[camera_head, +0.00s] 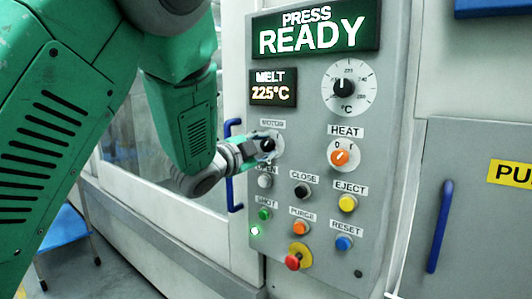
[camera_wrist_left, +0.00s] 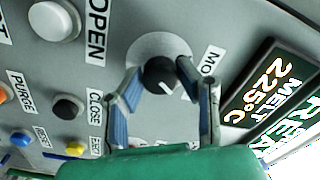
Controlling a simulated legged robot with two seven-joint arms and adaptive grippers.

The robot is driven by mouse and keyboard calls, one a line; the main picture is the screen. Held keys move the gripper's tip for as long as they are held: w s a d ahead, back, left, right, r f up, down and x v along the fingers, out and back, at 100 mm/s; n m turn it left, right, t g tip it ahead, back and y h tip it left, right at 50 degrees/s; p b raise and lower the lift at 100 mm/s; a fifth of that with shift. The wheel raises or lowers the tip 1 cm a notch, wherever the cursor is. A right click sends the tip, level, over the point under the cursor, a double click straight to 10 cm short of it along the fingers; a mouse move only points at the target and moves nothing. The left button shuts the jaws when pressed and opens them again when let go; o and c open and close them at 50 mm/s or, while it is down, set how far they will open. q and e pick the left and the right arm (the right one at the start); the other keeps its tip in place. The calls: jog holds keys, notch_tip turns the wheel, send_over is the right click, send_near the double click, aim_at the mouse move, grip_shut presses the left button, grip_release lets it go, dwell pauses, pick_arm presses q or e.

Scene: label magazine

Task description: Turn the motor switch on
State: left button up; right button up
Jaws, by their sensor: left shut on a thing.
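The motor switch (camera_head: 268,145) is a black round knob on a pale disc under the MOTOR label, on the grey control panel. In the left wrist view the knob (camera_wrist_left: 160,74) shows a white pointer line toward the lower right of that picture. My left gripper (camera_head: 262,147) reaches the switch from the left. In the left wrist view its two blue-padded fingers (camera_wrist_left: 160,78) stand on either side of the knob and are shut on it. The fingers hide part of the disc and its markings. My right gripper is in neither view.
The HEAT knob (camera_head: 340,157) is orange, right of the motor switch. Push buttons sit below, including the OPEN button (camera_head: 265,181) close under my gripper, and a red mushroom button (camera_head: 293,262). A blue handle (camera_head: 234,165) stands left. The display (camera_head: 315,30) reads PRESS READY.

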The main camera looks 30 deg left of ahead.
pick_arm(q)
jog(key=shift+f, duration=0.4)
jog(key=o, duration=1.1)
jog(key=shift+o, duration=0.2)
jog(key=shift+r, duration=0.1)
jog(key=shift+s+r, duration=0.1)
jog(key=s, duration=1.1)
jog(key=shift+s+a+f, duration=0.25)
jog(key=shift+s+a, duration=0.05)
jog(key=shift+a, duration=0.15)
